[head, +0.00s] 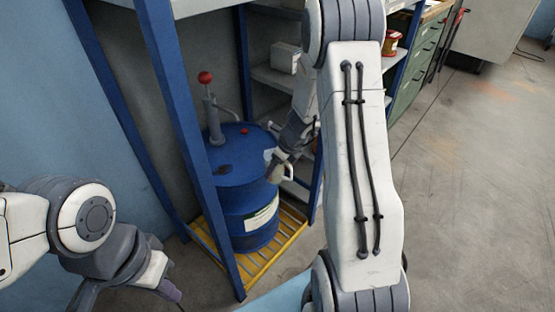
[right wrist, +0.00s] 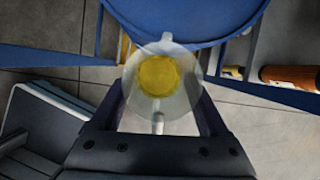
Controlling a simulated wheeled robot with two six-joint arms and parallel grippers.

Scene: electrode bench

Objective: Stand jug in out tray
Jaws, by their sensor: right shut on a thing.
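A translucent whitish jug (right wrist: 187,92) with yellow liquid inside sits upright between the fingers of my right gripper (right wrist: 160,90) in the right wrist view. That gripper is shut on it. In the head view the jug (head: 287,174) shows small and pale in front of the blue drum's right side, partly covered by my right gripper (head: 278,158). My left gripper (head: 172,291) is low at the left, apart from everything; its fingers are too small and end-on to read. I cannot pick out an out tray in either view.
A blue drum (head: 240,190) with a red-knobbed pump (head: 208,100) stands on a yellow grating (head: 262,262) inside a blue-posted rack (head: 165,90). Shelves behind hold a white box (head: 285,58) and a red-and-yellow spool (head: 391,43). Green drawers (head: 418,65) stand beyond. The floor at right is clear.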

